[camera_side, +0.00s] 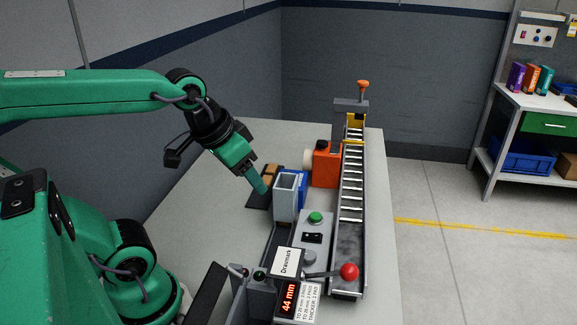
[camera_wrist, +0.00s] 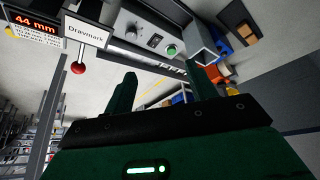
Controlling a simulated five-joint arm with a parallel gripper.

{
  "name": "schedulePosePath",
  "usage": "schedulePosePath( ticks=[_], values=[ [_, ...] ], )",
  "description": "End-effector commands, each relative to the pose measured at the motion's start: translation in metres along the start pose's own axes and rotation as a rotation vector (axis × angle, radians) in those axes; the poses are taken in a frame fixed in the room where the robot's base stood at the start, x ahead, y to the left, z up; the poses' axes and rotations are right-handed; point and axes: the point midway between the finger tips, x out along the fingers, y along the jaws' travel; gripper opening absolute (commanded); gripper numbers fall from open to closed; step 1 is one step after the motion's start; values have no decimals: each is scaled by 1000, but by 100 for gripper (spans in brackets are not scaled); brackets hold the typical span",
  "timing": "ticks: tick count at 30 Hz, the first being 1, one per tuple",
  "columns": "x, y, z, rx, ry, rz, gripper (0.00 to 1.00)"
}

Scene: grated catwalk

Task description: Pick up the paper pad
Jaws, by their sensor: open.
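I cannot pick out the paper pad for certain. Small tan blocks (camera_side: 270,177) lie on a dark tray (camera_side: 256,201) on the table, behind and left of a grey upright channel (camera_side: 286,196). They also show at the top right of the wrist view (camera_wrist: 246,34). My gripper (camera_side: 262,184) points down and right, beside the tan blocks and the channel. In the wrist view its two green fingers stand apart with nothing between them (camera_wrist: 161,85). Its fingertips overlap the tray in the side view, and I cannot tell their height above it.
A blue part (camera_side: 302,187) and an orange machine (camera_side: 326,165) stand right of the channel. A roller conveyor (camera_side: 352,184) runs along the table's right side. A panel with a green button (camera_side: 316,217), a red-knobbed lever (camera_side: 349,271) and a 44 mm display (camera_side: 288,299) is in front.

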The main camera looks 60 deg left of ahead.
Motion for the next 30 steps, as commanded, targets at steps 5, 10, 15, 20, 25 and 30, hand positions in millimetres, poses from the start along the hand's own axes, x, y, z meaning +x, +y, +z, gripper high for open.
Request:
schedulePosePath(
  ticks=[5, 10, 15, 20, 25, 30],
  values=[
    [7, -13, -25, -60, -44, -23, 56],
    [17, -30, -51, -128, -88, -45, 56],
    [32, -51, -75, -195, -130, -67, 56],
    [50, -73, -95, -261, -171, -85, 56],
    [72, -100, -113, -329, -213, -104, 56],
    [97, -129, -127, -399, -255, -120, 56]
  ],
)
